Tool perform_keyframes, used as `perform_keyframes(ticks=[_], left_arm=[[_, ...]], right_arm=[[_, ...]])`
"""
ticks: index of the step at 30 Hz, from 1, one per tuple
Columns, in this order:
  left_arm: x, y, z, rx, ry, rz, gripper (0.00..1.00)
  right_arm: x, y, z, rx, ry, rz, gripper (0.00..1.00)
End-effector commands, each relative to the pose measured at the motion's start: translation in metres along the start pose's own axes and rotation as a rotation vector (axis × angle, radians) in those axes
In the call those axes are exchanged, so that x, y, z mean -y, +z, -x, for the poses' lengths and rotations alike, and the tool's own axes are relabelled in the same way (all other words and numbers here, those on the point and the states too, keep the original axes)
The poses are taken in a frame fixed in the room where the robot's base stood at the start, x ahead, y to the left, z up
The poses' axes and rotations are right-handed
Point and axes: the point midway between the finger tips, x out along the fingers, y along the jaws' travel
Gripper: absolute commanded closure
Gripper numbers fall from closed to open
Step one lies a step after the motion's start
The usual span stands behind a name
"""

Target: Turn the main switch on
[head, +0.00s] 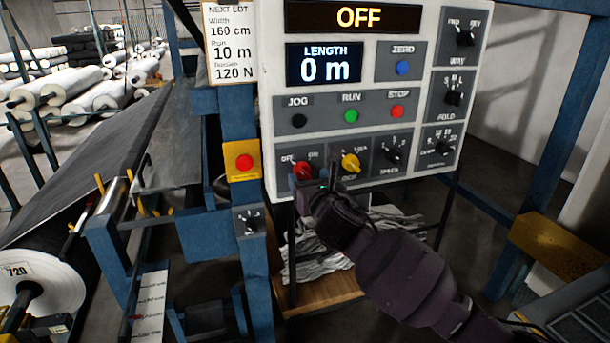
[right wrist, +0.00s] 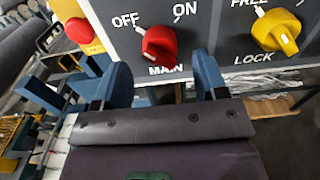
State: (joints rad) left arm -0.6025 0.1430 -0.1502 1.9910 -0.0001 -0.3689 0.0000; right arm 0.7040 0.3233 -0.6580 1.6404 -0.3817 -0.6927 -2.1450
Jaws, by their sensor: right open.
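The main switch is a red rotary knob (head: 302,169) at the lower left of the white control panel, with OFF and ON marked above it. In the right wrist view the red knob (right wrist: 159,45) has its white mark turned toward OFF, and MAIN is printed below it. The display (head: 358,17) at the panel's top reads OFF. My right gripper (head: 314,182) is open and empty just in front of and below the knob. Its two blue fingers (right wrist: 162,78) stand apart, one to each side below the knob; I cannot tell whether they touch the panel. My left gripper is not in view.
A yellow lock knob (head: 350,163) sits just right of the main switch. Black, green and red buttons (head: 351,116) are above. A red button on a yellow plate (head: 244,162) is on the blue post to the left. A fabric roll (head: 45,280) is lower left.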

Motion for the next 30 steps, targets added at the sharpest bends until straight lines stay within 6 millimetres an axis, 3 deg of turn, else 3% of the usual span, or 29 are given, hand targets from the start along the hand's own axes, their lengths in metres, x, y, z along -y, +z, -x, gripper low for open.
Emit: perform_keyframes(ticks=[9,20,30], left_arm=[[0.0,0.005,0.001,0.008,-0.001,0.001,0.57],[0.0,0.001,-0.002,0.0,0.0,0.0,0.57],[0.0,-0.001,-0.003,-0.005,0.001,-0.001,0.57]], right_arm=[[0.0,0.0,-0.028,-0.001,0.0,-0.002,0.34],[0.0,0.0,-0.032,-0.001,0.001,-0.001,0.34],[0.0,0.0,-0.031,-0.001,0.001,-0.001,0.83]])
